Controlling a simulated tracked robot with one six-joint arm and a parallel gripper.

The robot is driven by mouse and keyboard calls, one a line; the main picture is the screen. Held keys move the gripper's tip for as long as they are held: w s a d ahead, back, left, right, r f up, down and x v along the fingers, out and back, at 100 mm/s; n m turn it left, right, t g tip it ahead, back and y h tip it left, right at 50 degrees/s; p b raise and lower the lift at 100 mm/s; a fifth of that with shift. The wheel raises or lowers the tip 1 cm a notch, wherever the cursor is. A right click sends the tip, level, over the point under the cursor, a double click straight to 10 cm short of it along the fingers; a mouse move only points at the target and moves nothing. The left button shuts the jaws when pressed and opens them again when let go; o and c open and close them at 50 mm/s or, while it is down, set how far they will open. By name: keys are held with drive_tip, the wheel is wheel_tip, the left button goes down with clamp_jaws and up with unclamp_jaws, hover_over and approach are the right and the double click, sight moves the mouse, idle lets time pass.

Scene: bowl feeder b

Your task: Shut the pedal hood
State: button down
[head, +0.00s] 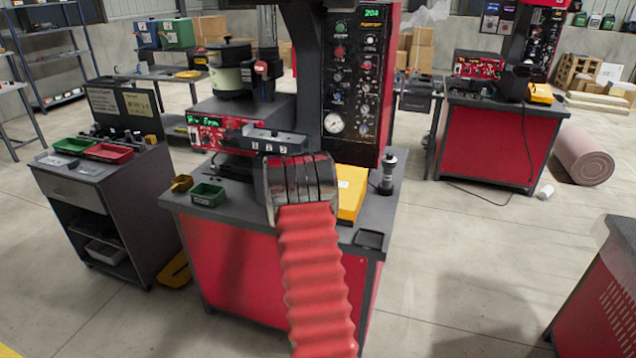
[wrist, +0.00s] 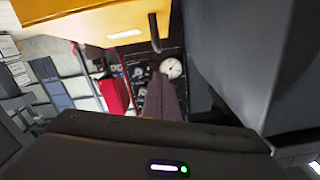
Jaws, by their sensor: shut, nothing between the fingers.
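A yellow hood (head: 350,190) stands at the front right of the red machine's grey top, under the control column. I take it for the pedal hood. My arm partly covers it in the head view, and its hinge and how far it is open cannot be made out. In the wrist view a yellow panel (wrist: 95,20), seemingly the same hood, fills the upper left close by, with a dark rod beside its edge. My gripper (wrist: 167,85) is shut and empty, its fingers pointing toward the gauge, below the yellow panel. Contact is not visible. In the head view my arm hides the gripper.
The control column (head: 352,80) with a gauge rises behind the hood. A dark cylinder (head: 387,172) stands to its right, and a small black tray (head: 369,239) lies at the front edge. A green bin (head: 207,194) sits left. Open floor lies right of the machine.

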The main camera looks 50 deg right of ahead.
drive_tip(key=v, duration=1)
drive_tip(key=shift+r, duration=0.35)
drive_tip(key=shift+s, duration=0.1)
